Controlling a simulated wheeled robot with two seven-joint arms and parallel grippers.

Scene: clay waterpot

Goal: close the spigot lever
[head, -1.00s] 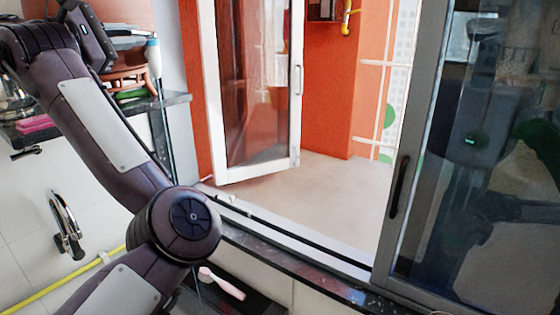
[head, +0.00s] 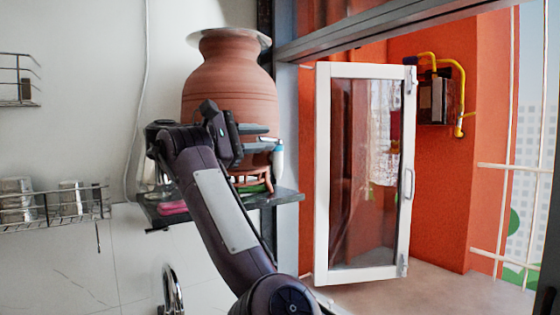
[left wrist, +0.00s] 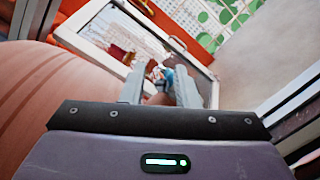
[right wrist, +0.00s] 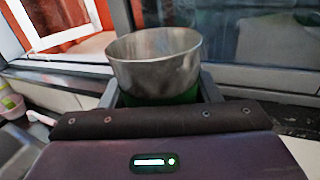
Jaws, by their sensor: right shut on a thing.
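The clay waterpot (head: 228,80) stands on a dark shelf in the head view, with its round side also at the left of the left wrist view (left wrist: 50,95). My left gripper (head: 268,137) is in front of the pot's lower part, its two fingers apart. In the left wrist view the fingers (left wrist: 160,78) are open beside the pot. A small blue and white shape (left wrist: 166,76) shows between them. I cannot make out the spigot lever. My right gripper (right wrist: 160,90) is shut on a metal cup (right wrist: 155,62) in the right wrist view.
The dark shelf (head: 288,196) also carries a white and blue bottle (head: 278,160). A white-framed glass door (head: 365,170) stands open to the right. A wire rack with cups (head: 55,205) hangs on the left wall. A faucet (head: 172,290) is below.

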